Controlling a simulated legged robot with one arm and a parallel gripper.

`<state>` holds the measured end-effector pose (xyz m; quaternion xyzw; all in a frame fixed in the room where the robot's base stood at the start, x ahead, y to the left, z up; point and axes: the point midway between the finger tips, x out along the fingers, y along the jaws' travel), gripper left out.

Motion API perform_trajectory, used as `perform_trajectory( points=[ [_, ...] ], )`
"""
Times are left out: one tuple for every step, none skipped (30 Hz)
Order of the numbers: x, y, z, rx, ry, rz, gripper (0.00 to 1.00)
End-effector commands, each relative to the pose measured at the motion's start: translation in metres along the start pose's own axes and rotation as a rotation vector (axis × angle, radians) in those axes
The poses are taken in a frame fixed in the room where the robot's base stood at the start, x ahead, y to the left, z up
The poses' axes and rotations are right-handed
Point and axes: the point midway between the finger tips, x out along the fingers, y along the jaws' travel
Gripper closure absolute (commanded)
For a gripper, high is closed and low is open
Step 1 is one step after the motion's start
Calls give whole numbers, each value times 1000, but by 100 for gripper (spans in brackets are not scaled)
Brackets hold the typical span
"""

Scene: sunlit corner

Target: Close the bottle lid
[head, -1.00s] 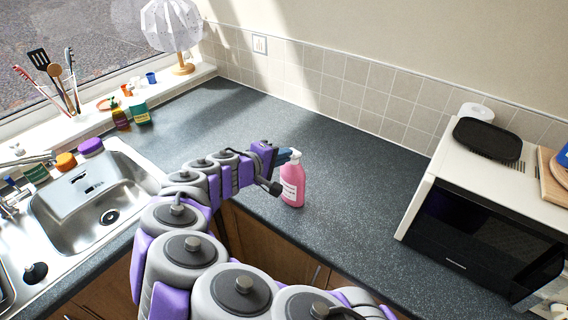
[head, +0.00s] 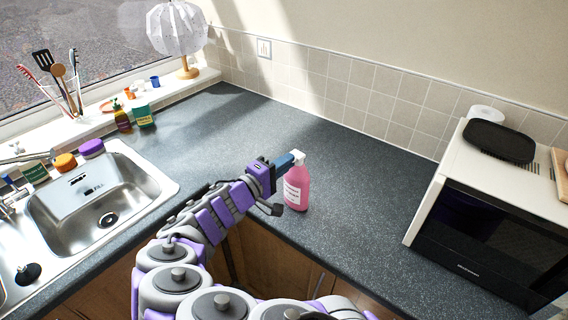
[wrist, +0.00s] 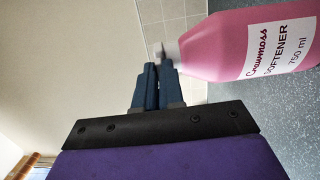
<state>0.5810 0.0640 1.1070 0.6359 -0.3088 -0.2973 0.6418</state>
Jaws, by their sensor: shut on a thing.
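The pink softener bottle (head: 296,187) stands upright on the dark counter. In the wrist view its labelled body (wrist: 245,45) appears lying sideways at the upper right. Its white lid (head: 299,156) is on top, by my fingertips; its pale edge also shows in the wrist view (wrist: 172,50). My gripper (head: 292,159) reaches in from the left at the height of the lid. In the wrist view, its blue fingers (wrist: 158,80) are close together, shut on the lid's edge. The fingers hide part of the lid, so I cannot tell how far it is closed.
A microwave (head: 485,235) with a black tray (head: 499,141) on top stands to the right. A sink (head: 95,200) is at the left, and a lamp (head: 177,30) is on the sill. The counter behind the bottle is clear.

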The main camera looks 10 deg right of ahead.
Motion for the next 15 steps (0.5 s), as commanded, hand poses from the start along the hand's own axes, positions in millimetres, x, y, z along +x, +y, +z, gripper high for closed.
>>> perform_trajectory(
  points=[
    [0, -3, 0, 0, 0, -6, 100],
    [0, -3, 0, 0, 0, -6, 100],
    [0, -3, 0, 0, 0, -7, 100],
    [0, -3, 0, 0, 0, -7, 100],
    [0, -3, 0, 0, 0, -7, 91],
    [0, -3, 0, 0, 0, -7, 87],
    [0, -3, 0, 0, 0, -7, 84],
    [0, -3, 0, 0, 0, -7, 82],
    [0, -3, 0, 0, 0, -6, 78],
    [0, -2, 0, 0, 0, -6, 75],
    [0, -2, 0, 0, 0, -6, 72],
    [0, -2, 0, 0, 0, -5, 68],
    [0, -2, 0, 0, 0, -5, 66],
    [0, -2, 1, 0, 0, -5, 66],
    [0, -1, 1, 1, 0, -4, 66]
  ],
)
